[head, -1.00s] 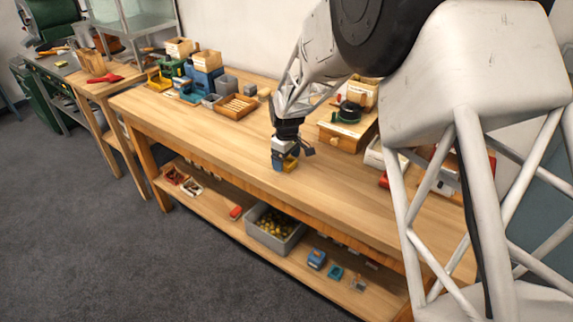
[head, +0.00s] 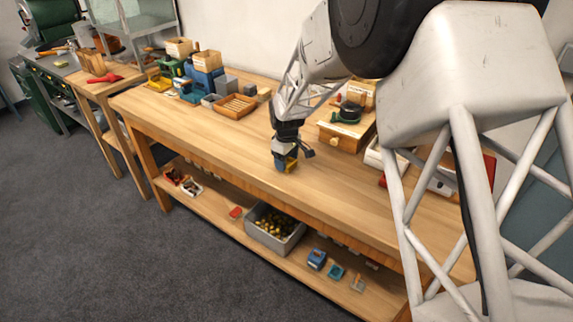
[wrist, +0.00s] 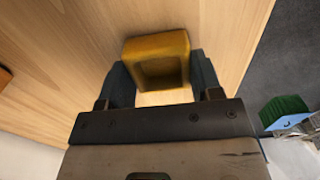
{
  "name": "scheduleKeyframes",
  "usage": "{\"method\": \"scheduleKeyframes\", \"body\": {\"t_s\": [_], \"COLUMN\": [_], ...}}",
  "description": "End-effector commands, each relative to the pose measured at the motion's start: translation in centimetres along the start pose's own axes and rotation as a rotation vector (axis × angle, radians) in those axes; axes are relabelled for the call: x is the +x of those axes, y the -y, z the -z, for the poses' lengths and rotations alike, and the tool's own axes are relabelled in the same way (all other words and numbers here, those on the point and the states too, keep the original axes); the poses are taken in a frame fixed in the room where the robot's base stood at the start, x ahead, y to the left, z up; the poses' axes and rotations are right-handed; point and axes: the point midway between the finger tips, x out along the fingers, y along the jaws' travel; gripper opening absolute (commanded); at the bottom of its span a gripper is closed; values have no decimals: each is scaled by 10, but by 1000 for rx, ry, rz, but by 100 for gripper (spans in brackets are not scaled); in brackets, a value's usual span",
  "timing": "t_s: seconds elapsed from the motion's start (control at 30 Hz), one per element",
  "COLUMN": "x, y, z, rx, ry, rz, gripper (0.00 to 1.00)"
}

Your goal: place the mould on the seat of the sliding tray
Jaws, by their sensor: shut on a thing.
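The mould is a yellow square block with a square hollow in its face; it shows in the wrist view (wrist: 158,47) between my two fingers. In the head view, its yellow side (head: 292,166) shows at the bottom of my gripper (head: 285,162). My gripper is shut on the mould, above the bare middle of the workbench. I cannot tell how high it is off the top. A blue and green machine (head: 203,82) with a yellow part (head: 158,82) stands at the far left of the bench. I cannot make out which part is the sliding tray or its seat.
The workbench (head: 215,138) is clear along its front edge. A wooden tray (head: 235,106) and small grey boxes stand left of my gripper. A wooden drawer box (head: 340,137) with a dark green item on top stands to the right. A grey bin (head: 272,236) is on the lower shelf.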

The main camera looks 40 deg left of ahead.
Motion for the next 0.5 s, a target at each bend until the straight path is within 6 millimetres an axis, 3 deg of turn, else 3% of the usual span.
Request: {"method": "scheduleKeyframes", "body": {"t_s": [0.07, 0.5], "x": [0, -8], "y": [0, 0], "z": [0, 0], "rx": [0, 0], "ry": [0, -1], "rz": [0, -1], "gripper": [30, 30]}}
